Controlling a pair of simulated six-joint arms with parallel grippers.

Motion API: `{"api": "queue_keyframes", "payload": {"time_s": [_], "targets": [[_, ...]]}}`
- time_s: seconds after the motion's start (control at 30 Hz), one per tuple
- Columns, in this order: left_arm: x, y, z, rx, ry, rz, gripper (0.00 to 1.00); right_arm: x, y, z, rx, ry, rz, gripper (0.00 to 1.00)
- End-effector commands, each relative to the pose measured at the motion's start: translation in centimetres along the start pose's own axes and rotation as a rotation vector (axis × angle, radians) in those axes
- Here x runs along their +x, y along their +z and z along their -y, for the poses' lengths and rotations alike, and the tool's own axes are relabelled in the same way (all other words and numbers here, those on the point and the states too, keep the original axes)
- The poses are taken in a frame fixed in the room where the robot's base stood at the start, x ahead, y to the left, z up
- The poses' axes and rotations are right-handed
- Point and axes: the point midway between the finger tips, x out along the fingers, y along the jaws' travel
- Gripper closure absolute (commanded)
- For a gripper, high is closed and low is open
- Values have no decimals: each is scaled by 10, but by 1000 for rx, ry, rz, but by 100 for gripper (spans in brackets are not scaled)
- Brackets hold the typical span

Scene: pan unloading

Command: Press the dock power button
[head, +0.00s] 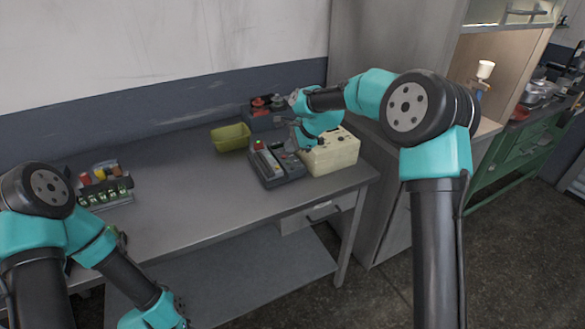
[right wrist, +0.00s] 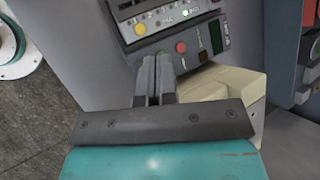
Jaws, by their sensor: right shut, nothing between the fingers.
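The dock (head: 268,178) is a dark grey unit near the table's right end, with a small lit light on its far left part. I cannot tell which is the power button. My right gripper (right wrist: 158,62) is shut and empty, its fingertips just short of the panel, below the red button. Contact cannot be told. In the head view the right gripper (head: 292,138) is over the dock. My left wrist is at the bottom edge; its fingers are out of view.
A cream box (head: 337,155) stands right beside the dock. A yellow-green bin (head: 230,138) and a grey unit with red knobs (head: 262,122) are behind. A rack with colored parts (head: 104,190) stands at left. The middle of the table (head: 190,190) is clear.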

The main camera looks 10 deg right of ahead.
Motion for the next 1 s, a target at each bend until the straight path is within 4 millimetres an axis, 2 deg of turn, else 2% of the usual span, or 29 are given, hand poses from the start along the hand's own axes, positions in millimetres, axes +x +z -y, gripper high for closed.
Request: {"api": "queue_keyframes", "payload": {"time_s": [0.4,1.0], "targets": [[0,0,0,0,0,0,57,35,-19,-19,1,0,1,100],[0,0,0,0,0,0,57,40,-21,-21,-1,-1,0,100]]}}
